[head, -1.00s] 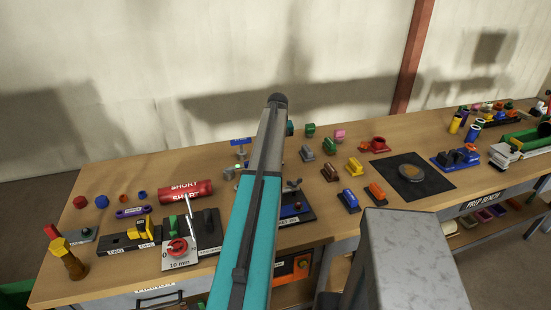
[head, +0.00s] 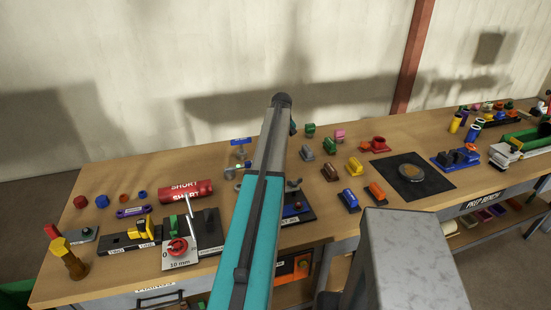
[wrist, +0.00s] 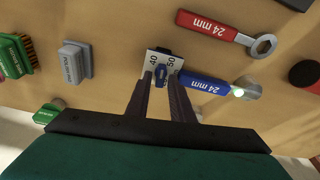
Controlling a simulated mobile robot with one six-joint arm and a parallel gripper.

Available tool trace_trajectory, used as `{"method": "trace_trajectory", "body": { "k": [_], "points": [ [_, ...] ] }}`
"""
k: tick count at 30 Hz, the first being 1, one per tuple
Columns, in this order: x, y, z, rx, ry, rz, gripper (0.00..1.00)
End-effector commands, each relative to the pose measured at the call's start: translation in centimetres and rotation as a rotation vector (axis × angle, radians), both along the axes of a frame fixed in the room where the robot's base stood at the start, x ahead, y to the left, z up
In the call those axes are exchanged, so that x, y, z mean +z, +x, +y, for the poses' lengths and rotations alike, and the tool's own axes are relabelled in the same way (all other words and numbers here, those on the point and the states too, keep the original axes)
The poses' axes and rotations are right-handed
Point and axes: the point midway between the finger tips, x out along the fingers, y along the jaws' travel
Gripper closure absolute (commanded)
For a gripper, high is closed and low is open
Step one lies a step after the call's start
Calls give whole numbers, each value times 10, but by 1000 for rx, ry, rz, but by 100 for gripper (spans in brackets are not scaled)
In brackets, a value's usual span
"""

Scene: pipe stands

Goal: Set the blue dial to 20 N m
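In the wrist view, the small blue dial (wrist: 160,75) sits on a pale scale plate (wrist: 152,62). The figures 40 and 50 can be read on the plate; other marks and the dial's exact setting are hidden or too small to tell. My gripper (wrist: 161,76) points at the plate with one finger on each side of the dial. The fingers are apart, with narrow gaps seeming to show beside the dial; contact cannot be seen. In the head view my arm covers the gripper, and I cannot make out the dial.
In the wrist view, a blue 24 mm wrench (wrist: 205,86) lies close to the right finger. A red 24 mm wrench (wrist: 215,28) lies above right. A grey block (wrist: 76,62) and a green brush (wrist: 16,53) are at left. A red SHORT cylinder (head: 186,190) lies on the bench.

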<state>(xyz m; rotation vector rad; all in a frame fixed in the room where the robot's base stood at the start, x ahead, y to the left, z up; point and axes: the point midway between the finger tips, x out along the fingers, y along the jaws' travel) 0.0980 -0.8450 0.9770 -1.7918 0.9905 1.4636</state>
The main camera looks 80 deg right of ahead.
Motion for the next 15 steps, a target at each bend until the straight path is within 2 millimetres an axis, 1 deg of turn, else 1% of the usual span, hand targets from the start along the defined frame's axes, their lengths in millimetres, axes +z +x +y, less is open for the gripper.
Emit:
{"method": "trace_trajectory", "body": {
  "k": [8, 15],
  "points": [
    [1, 1, 0, 0, 0, -1, 79],
    [9, 1, 0, 0, 0, -1, 79]
  ]
}}
